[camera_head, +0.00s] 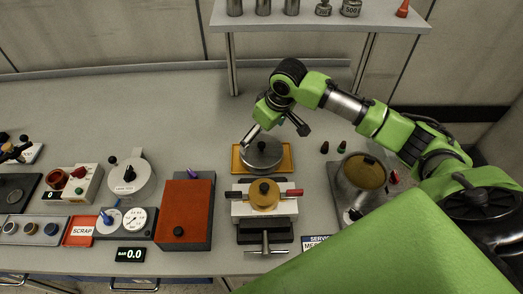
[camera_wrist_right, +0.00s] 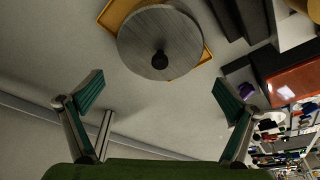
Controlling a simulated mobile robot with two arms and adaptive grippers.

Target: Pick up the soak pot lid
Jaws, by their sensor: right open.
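The soak pot lid (camera_head: 262,154) looks like a grey round disc and lies on a yellow tray (camera_head: 288,170) in the middle of the bench. In the right wrist view the lid (camera_wrist_right: 142,40) shows a black knob at its centre, and the tray's corners (camera_wrist_right: 116,14) stick out around it. My right gripper (camera_head: 276,131) is open and empty, above and behind the lid. In the right wrist view its fingertips (camera_wrist_right: 160,86) are wide apart, and the lid lies beyond them, untouched. My left gripper is not in view.
An open round pot (camera_head: 365,172) stands right of the tray. A vise-like fixture with a brass round part (camera_head: 264,194) is in front of it. A red-topped box (camera_head: 186,206) and gauge (camera_head: 132,219) stand left. A shelf (camera_head: 320,23) crosses the back. The back left bench is clear.

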